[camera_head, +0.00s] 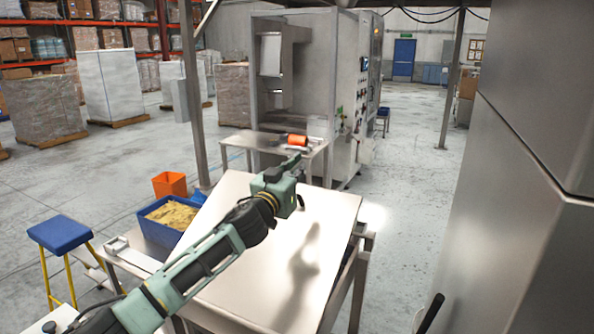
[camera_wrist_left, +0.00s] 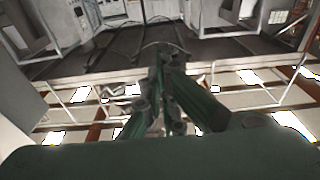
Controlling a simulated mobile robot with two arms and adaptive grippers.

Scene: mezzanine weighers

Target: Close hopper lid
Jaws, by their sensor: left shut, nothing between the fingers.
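A broad, flat, bare metal panel (camera_head: 275,240), which looks like the hopper lid, lies below my left arm in the head view. I cannot tell whether it is tilted or lies flush on the frame beneath it. My left gripper (camera_head: 291,164) is shut and empty, above the panel's far edge in the picture. My arm covers part of the panel and casts a shadow on it. The wrist view shows the closed fingers (camera_wrist_left: 162,62) with nothing between them; the lid cannot be made out there. My right gripper is not in view.
A blue bin (camera_head: 150,229) of yellowish granules stands at the panel's left, with an orange bin (camera_head: 170,184) behind. A small table (camera_head: 243,141) with an orange container (camera_head: 298,140) stands beyond. A blue-topped stool (camera_head: 59,233) is left; a large metal cabinet (camera_head: 520,150) bounds the right.

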